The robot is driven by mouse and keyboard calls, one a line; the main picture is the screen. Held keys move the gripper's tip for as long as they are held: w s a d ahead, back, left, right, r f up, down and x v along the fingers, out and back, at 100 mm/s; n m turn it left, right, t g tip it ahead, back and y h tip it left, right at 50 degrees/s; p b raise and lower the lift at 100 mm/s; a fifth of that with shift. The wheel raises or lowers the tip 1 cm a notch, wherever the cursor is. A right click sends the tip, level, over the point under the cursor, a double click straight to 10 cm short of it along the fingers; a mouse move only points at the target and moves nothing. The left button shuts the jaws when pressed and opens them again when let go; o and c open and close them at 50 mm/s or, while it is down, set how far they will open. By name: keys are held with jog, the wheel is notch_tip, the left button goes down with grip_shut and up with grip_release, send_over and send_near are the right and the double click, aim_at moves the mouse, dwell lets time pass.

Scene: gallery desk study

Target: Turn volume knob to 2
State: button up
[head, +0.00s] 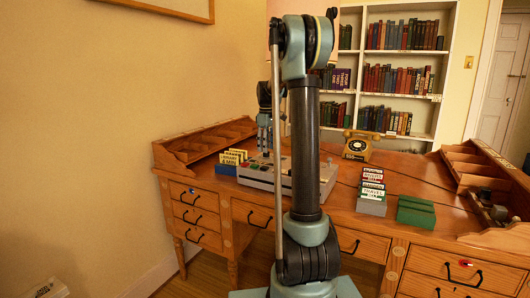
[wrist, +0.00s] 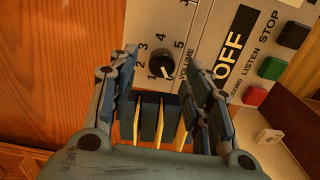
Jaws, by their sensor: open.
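The volume knob (wrist: 160,67) is a small dark round knob on the pale face of a grey console (wrist: 206,25). Numbers from 1 up ring it, with VOLUME printed to its right. A pale mark on the knob points toward the lower right in the wrist view, away from the 2 at its left. My gripper (wrist: 160,58) is open, with its fingers on either side of the knob in the picture; I cannot tell whether they touch it. In the head view the console (head: 258,176) stands on the desk, with my gripper partly hidden by my arm.
In the wrist view an OFF label (wrist: 235,43), a green button (wrist: 271,69) and a red button (wrist: 255,96) lie right of the knob.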

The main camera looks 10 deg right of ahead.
jog(key=shift+f, duration=1.15)
jog(key=c, duration=1.1)
jog(key=shift+o, duration=0.2)
jog(key=shift+m, duration=0.3)
jog(key=m, duration=1.9)
